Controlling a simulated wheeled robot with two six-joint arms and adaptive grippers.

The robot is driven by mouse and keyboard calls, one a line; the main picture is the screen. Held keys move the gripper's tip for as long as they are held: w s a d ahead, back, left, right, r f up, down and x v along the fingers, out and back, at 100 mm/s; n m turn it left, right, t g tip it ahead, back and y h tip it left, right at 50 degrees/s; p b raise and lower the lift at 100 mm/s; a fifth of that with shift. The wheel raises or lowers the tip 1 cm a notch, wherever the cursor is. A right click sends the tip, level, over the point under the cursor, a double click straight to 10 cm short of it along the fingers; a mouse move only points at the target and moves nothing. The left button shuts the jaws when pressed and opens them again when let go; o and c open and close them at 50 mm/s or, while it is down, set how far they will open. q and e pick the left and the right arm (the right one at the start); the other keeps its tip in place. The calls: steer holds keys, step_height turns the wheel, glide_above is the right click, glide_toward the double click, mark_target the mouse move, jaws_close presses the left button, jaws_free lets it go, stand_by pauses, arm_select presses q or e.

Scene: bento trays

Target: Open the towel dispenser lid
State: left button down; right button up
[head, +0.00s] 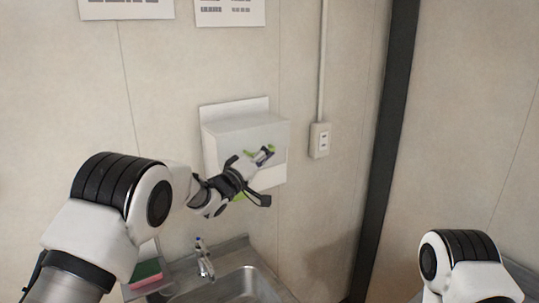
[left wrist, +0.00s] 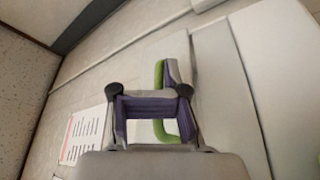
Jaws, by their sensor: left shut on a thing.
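The white towel dispenser (head: 222,134) is mounted on the wall above the sink in the head view, with a flat plate rising behind its top. A green handle (head: 239,197) shows on its front, partly hidden by my left gripper (head: 268,176). My left gripper is at the front of the dispenser and shut on this handle. In the left wrist view, the green handle (left wrist: 159,75) passes behind the dark fingers, against pale panels. I cannot tell whether the lid is raised at all. My right gripper is outside the views; only part of my right arm shows.
A metal sink (head: 246,285) with a faucet (head: 204,260) lies below the dispenser. A green and red sponge (head: 146,270) is at its left. A wall outlet (head: 319,140) with a conduit is to the right, before a dark vertical post (head: 386,150). Paper notices (head: 229,10) hang above.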

arm_select(q)
steer(key=shift+w+a+r, duration=0.1)
steer(key=shift+a+r, duration=0.2)
steer(key=shift+r, duration=0.3)
steer(key=c, duration=1.5)
jaws_free()
steer(key=shift+w, duration=0.1)
steer(key=shift+f, duration=0.2)
steer(key=shift+f+b+v, duration=0.15)
steer(key=shift+b+v, duration=0.3)
steer(key=shift+v, duration=1.95)
steer(key=shift+f+b+v, duration=0.15)
steer(key=shift+b+v, duration=0.25)
steer(key=shift+v, duration=1.95)
steer(key=shift+d, duration=0.2)
